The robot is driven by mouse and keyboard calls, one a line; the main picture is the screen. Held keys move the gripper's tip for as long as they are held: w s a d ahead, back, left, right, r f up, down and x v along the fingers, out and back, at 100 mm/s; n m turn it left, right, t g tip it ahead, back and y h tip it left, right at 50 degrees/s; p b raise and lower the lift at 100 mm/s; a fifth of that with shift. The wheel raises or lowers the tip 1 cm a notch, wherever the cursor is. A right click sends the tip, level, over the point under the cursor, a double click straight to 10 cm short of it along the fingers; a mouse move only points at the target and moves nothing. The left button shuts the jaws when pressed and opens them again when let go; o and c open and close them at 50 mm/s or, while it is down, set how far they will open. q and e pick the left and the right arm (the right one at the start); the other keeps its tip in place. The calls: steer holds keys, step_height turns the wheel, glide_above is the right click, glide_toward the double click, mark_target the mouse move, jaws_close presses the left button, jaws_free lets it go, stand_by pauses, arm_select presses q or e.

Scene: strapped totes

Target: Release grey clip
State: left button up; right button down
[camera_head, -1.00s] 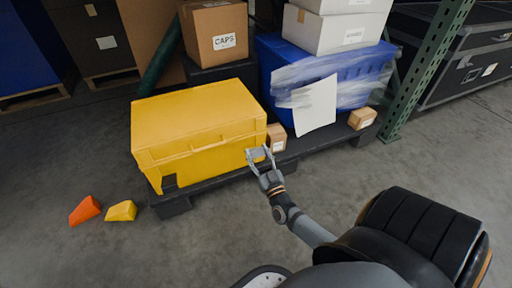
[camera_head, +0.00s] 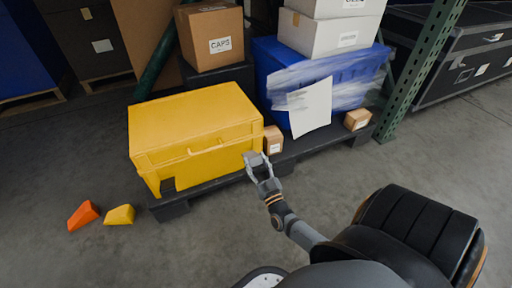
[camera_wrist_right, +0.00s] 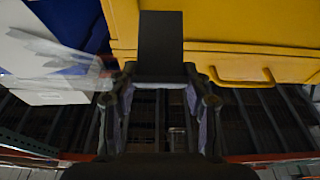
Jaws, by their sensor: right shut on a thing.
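The yellow tote (camera_head: 195,120) stands shut on a dark pallet. A dark grey clip (camera_wrist_right: 162,45) lies against its yellow wall in the right wrist view, with its lower end between my fingers. My right gripper (camera_head: 257,161) is at the tote's front right corner and is shut on this clip; it also shows in the right wrist view (camera_wrist_right: 160,92). In the head view the fingers mostly hide the clip. My left gripper is not in view.
A small carton (camera_head: 273,139) stands close beside the gripper. A blue tote (camera_head: 270,75) with wrap and a white sheet (camera_head: 310,107) is behind to the right. Orange (camera_head: 83,215) and yellow (camera_head: 120,214) wedges lie on the floor at left. The floor in front is clear.

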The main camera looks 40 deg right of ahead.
steer(key=c, duration=1)
jaws_free()
steer(key=shift+s+f, duration=0.15)
steer(key=shift+f, duration=0.4)
steer(key=shift+c, duration=0.2)
steer(key=shift+o, duration=1.2)
steer(key=shift+f+y, duration=0.1)
steer(key=shift+y, duration=0.2)
steer(key=shift+o, duration=1)
steer(key=shift+r, duration=0.25)
steer(key=v, duration=1.1)
steer(key=shift+s+a, duration=0.25)
steer(key=shift+s, duration=0.1)
steer(key=shift+f, duration=0.1)
